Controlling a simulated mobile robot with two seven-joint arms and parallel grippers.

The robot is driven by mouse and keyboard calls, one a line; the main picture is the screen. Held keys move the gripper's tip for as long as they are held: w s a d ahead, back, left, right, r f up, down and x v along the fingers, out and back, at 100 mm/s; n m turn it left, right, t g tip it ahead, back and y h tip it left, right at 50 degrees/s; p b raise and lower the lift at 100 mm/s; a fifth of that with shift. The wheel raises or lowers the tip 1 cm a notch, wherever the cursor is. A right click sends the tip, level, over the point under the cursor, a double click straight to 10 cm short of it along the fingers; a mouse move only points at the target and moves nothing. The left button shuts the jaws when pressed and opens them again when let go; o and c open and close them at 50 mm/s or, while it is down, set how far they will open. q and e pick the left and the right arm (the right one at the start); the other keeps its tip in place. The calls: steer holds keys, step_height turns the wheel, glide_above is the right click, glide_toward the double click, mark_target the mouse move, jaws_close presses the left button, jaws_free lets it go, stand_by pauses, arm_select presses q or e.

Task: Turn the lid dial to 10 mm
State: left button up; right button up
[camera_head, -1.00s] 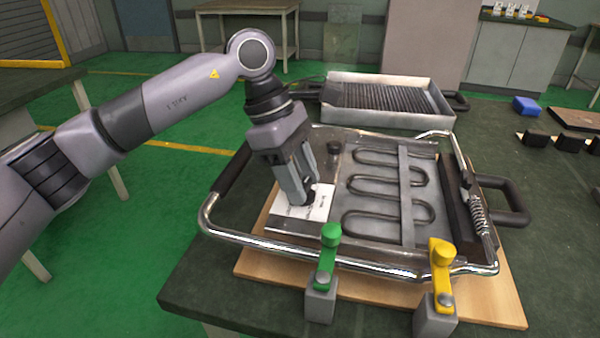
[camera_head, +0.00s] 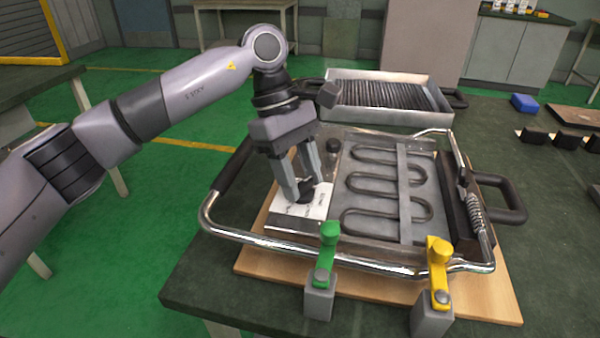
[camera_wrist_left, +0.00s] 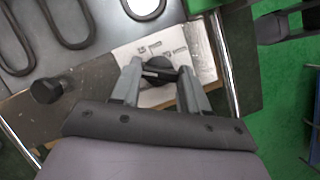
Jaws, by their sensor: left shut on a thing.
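The lid dial is a black knob (camera_wrist_left: 159,68) on a white label plate (camera_wrist_left: 203,60) with dark marks too small to read. The plate (camera_head: 318,207) lies at the left front of the open metal lid (camera_head: 290,228). My left gripper (camera_head: 306,193) points down at the dial from above. In the left wrist view its two fingers (camera_wrist_left: 160,76) are shut on the dial, one on each side, and partly hide it. The dial's pointer setting cannot be read. My right gripper does not show.
A second black knob (camera_head: 333,146) stands behind the plate. A looped heating element (camera_head: 385,185) lies to the right. A green clamp (camera_head: 325,255) and a yellow clamp (camera_head: 438,262) stand at the front. A ribbed metal tray (camera_head: 385,120) sits behind.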

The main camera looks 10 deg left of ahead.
arm_select(q)
steer(key=o, duration=1.1)
steer(key=shift+c, duration=0.2)
steer(key=v, duration=0.7)
steer(key=shift+p, duration=0.3)
steer(key=shift+r, duration=0.15)
